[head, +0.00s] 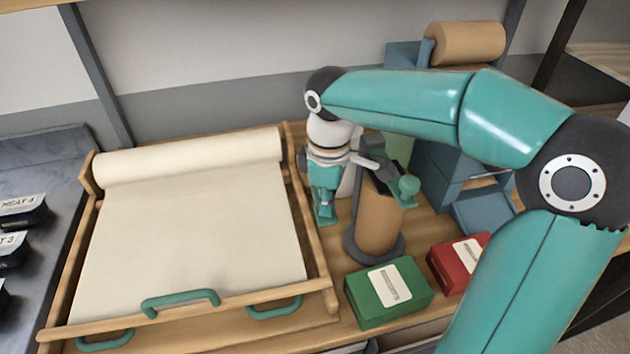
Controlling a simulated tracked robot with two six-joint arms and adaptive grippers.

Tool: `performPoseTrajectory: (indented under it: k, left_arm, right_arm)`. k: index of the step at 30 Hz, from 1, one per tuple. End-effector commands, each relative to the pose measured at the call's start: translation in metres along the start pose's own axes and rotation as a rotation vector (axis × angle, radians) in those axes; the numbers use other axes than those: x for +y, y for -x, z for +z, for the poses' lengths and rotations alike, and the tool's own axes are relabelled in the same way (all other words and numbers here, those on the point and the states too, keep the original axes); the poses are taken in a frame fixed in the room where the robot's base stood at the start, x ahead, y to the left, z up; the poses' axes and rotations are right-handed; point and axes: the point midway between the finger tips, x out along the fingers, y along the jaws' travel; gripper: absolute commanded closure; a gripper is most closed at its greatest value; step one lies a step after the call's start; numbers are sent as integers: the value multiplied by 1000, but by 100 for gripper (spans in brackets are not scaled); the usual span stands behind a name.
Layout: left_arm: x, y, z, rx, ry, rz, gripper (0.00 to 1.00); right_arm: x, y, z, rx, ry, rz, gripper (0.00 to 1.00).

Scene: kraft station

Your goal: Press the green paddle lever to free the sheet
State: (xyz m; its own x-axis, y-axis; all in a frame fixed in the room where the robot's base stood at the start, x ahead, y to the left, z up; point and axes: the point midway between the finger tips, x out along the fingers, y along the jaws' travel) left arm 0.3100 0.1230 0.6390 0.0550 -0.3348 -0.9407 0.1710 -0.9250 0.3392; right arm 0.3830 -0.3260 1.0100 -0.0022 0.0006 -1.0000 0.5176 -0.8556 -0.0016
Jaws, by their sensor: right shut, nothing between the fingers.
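A green piece with a rounded top (409,187), which looks like the paddle lever, sits at the front right of the upright brown paper roll (377,222). A dark arm runs across the top of that roll. My right gripper (325,212) points down just left of the roll, shut and empty. It appears apart from the green piece, with the roll's top between them. A cream sheet (200,235) lies flat in a wooden frame at the left, running from a roll (190,157) at its back. My left gripper is out of view.
A green box (365,309) and a red box (445,268) stand in front of the brown roll. A blue dispenser (438,172) with another brown roll (468,43) stands behind. Green handles (180,301) edge the frame. Labelled black trays (22,212) lie far left.

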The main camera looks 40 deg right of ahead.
Motion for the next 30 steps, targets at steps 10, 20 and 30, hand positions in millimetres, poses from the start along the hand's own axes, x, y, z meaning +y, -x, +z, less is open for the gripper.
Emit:
performPoseTrajectory:
  k: [10,20,30]
  left_arm:
    - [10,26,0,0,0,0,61]
    - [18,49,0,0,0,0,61]
    - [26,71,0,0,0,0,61]
  right_arm:
    - [0,31,0,2,0,1,100]
    - [0,58,0,1,0,1,100]
    - [0,85,0,1,0,1,100]
